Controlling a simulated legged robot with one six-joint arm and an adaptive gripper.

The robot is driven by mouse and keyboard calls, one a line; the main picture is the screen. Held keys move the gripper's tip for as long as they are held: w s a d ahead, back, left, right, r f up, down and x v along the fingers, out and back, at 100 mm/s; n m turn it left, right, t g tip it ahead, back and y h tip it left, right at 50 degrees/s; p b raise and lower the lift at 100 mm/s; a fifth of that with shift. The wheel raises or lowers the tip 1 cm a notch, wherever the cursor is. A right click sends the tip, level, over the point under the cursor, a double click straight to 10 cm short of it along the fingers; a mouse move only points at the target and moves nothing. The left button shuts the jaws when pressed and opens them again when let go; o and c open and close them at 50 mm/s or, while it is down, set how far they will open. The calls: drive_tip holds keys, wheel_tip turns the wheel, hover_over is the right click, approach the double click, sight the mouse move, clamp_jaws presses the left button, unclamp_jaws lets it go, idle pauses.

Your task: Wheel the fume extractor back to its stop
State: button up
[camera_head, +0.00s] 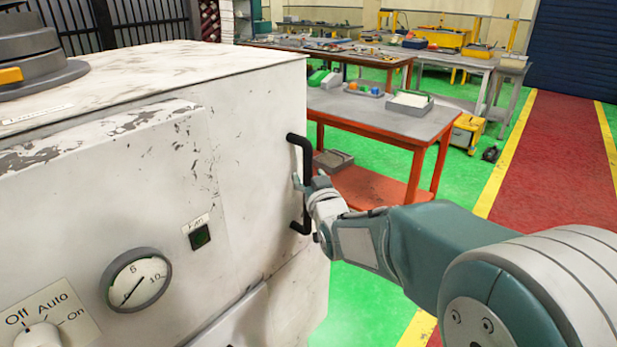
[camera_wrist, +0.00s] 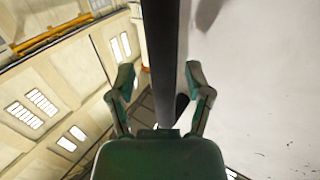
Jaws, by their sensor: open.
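The fume extractor (camera_head: 150,165) is a worn white cabinet filling the left of the head view. It has a round gauge, an Off/Auto/On knob and a small dark fan switch on its front. A black vertical bar handle (camera_head: 306,165) is fixed near its right edge. My gripper (camera_head: 308,184) is at the handle, with my arm reaching in from the right. In the wrist view the handle (camera_wrist: 162,60) runs between the two open fingers of my gripper (camera_wrist: 160,90). I cannot tell whether either finger touches it. No stop is recognisable in view.
A red-framed workbench (camera_head: 425,122) with trays stands behind the extractor. More benches (camera_head: 455,62) are farther back. Green floor (camera_head: 375,310) shows below my arm, and a red walkway (camera_head: 560,150) with yellow edges runs along the right.

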drive_tip(key=shift+w+a, duration=0.2)
drive_tip(key=shift+a, duration=0.1)
drive_tip(key=shift+c, duration=0.7)
clamp_jaws()
drive_tip(key=shift+s, duration=0.1)
